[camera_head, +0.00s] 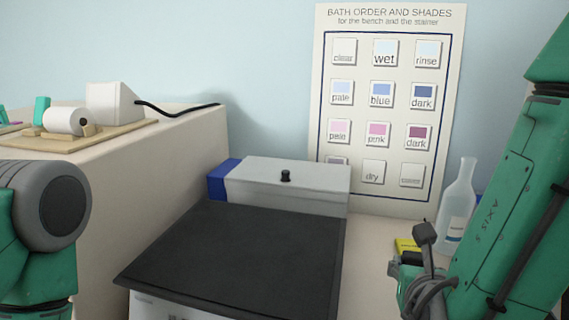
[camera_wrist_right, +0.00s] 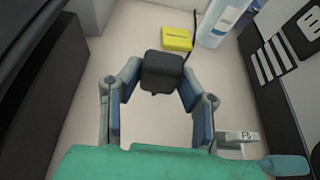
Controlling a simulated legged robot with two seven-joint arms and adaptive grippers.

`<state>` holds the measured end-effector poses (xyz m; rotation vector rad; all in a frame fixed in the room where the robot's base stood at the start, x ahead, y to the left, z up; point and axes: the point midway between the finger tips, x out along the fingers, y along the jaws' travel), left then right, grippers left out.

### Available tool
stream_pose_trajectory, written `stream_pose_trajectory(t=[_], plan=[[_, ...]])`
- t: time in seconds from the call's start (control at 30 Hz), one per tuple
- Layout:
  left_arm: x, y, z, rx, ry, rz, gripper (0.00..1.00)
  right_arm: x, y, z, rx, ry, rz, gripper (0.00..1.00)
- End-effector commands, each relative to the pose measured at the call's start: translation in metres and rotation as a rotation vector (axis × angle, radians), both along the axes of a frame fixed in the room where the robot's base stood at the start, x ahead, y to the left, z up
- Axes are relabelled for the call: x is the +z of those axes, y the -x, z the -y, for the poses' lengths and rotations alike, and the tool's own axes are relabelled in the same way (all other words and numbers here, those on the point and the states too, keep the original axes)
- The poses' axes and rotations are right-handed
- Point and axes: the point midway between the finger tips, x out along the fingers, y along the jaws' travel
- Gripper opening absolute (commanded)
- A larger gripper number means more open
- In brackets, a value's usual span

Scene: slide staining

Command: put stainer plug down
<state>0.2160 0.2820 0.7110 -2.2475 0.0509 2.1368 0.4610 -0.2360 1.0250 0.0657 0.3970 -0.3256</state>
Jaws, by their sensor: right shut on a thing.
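The black stainer plug (camera_wrist_right: 163,70) is a rounded block between the fingertips of my right gripper (camera_wrist_right: 162,78) in the right wrist view. The gripper is shut on it, and a thin dark cord shows just beyond it. The pale bench surface (camera_wrist_right: 150,125) shows below and around the fingers; I cannot tell whether the plug touches it. In the head view my right gripper (camera_head: 411,268) is at the lower right, beside the stainer, and the plug is hard to tell apart from it. The stainer (camera_head: 284,190) has a dark flat top and a grey lid with a black knob. My left gripper is out of view.
A yellow block (camera_wrist_right: 177,39) lies just beyond the plug, with a clear bottle (camera_head: 457,205) behind it. A dark panel (camera_wrist_right: 285,70) borders the right of the wrist view. A chart (camera_head: 385,110) stands against the wall. A printer-like device (camera_head: 110,103) sits at left.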

Motion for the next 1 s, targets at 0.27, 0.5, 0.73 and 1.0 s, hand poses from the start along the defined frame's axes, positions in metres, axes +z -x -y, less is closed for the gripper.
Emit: stream_pose_trajectory(t=[0.27,0.5,0.73,1.0], plan=[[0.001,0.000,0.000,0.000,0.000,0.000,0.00,0.002,0.001,-0.004,0.017,0.001,0.002,0.00],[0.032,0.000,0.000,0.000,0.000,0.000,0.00,0.012,-0.035,0.053,-0.309,0.015,0.006,0.00],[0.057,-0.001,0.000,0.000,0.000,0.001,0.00,0.014,-0.052,0.109,-0.658,0.007,0.002,0.00],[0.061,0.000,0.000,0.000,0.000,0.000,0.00,-0.020,-0.052,0.124,-0.766,-0.002,-0.005,0.00]])
